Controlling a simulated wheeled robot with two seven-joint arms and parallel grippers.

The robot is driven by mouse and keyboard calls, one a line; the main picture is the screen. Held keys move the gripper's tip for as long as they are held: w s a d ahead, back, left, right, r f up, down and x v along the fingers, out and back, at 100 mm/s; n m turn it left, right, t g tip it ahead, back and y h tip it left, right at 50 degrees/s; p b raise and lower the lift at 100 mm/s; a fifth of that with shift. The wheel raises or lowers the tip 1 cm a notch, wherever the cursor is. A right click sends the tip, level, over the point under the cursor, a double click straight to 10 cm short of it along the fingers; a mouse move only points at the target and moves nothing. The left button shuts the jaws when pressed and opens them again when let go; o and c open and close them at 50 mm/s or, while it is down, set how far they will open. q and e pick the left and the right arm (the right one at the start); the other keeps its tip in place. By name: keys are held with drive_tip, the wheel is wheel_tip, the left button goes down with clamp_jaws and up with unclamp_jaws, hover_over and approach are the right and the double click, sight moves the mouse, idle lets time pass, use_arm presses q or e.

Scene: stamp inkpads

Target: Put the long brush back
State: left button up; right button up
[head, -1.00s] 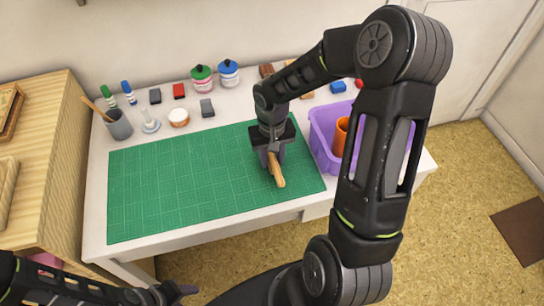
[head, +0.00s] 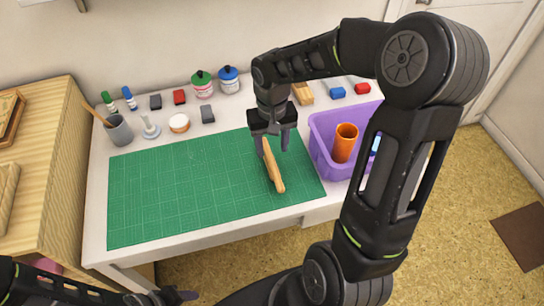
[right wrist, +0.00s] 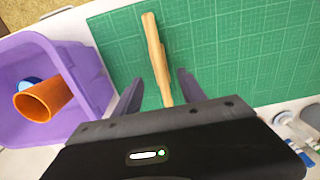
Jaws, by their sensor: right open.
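A long pale wooden piece, which looks like the long brush (head: 274,168), lies on the green cutting mat (head: 180,190) near its right side. I cannot make out bristles. My right gripper (head: 272,148) is open just above its far end and holds nothing. In the right wrist view, the brush (right wrist: 154,45) runs between the two spread fingers of the right gripper (right wrist: 157,88), and its near end is hidden by the gripper body. My left gripper (head: 172,295) is at the bottom edge, away from the brush; its jaws are unclear.
A purple bin (head: 325,158) with an orange cup (head: 344,143) stands right of the mat. A grey cup (head: 119,130) holding a wooden stick stands at the left. Jars (head: 202,86), small blocks and a white dish (head: 179,123) line the back. The mat's left is clear.

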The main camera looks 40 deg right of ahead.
sight(272, 162)
wheel_tip(272, 162, up, 4)
drive_tip(key=shift+r, duration=0.15)
idle(0.9)
